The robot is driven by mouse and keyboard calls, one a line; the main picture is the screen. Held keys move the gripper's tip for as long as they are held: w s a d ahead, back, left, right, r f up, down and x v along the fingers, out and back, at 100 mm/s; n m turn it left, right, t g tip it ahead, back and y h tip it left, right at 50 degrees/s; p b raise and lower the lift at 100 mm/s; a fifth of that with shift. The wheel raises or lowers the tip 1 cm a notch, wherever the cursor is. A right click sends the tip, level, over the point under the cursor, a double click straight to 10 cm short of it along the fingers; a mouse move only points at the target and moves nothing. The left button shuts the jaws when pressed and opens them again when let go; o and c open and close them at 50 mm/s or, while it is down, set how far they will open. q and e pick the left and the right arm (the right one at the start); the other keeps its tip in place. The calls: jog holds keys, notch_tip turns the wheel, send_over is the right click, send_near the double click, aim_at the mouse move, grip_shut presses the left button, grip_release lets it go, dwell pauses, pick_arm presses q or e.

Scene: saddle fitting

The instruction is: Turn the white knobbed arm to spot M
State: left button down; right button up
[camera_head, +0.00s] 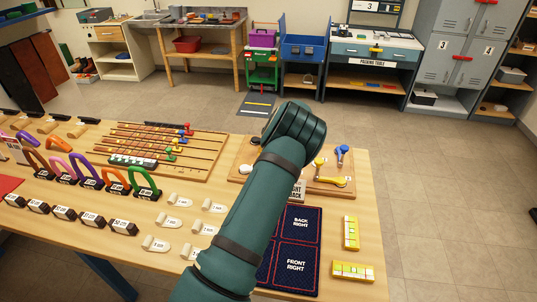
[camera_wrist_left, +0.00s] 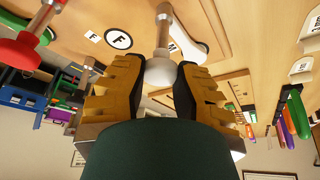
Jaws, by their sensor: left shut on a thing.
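The white knob (camera_wrist_left: 160,71) of the knobbed arm sits on a metal post, between the two gold fingers of my left gripper (camera_wrist_left: 158,80) in the left wrist view. The gripper is shut on it. A pale elongated part (camera_wrist_left: 190,38) lies behind it on the wooden board, beside a tag reading M (camera_wrist_left: 172,47). In the head view my teal arm hides the gripper, the white arm and part of the board (camera_head: 318,190).
A red knob (camera_wrist_left: 22,52) stands left of my fingers in the wrist view. In the head view a blue arm (camera_head: 342,154) and a yellow arm (camera_head: 331,181) are on the board's right side. A dark mat (camera_head: 298,262) and yellow blocks (camera_head: 351,233) lie nearer.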

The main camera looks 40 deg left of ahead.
pick_arm(q)
jog(key=shift+s+f, duration=0.15)
jog(key=shift+f, duration=0.05)
jog(key=c, duration=0.6)
grip_release()
jog(key=shift+o, duration=0.2)
jog(key=shift+r, duration=0.25)
jog(key=v, duration=1.1)
jog(key=shift+r, duration=0.35)
jog(key=shift+f, duration=0.1)
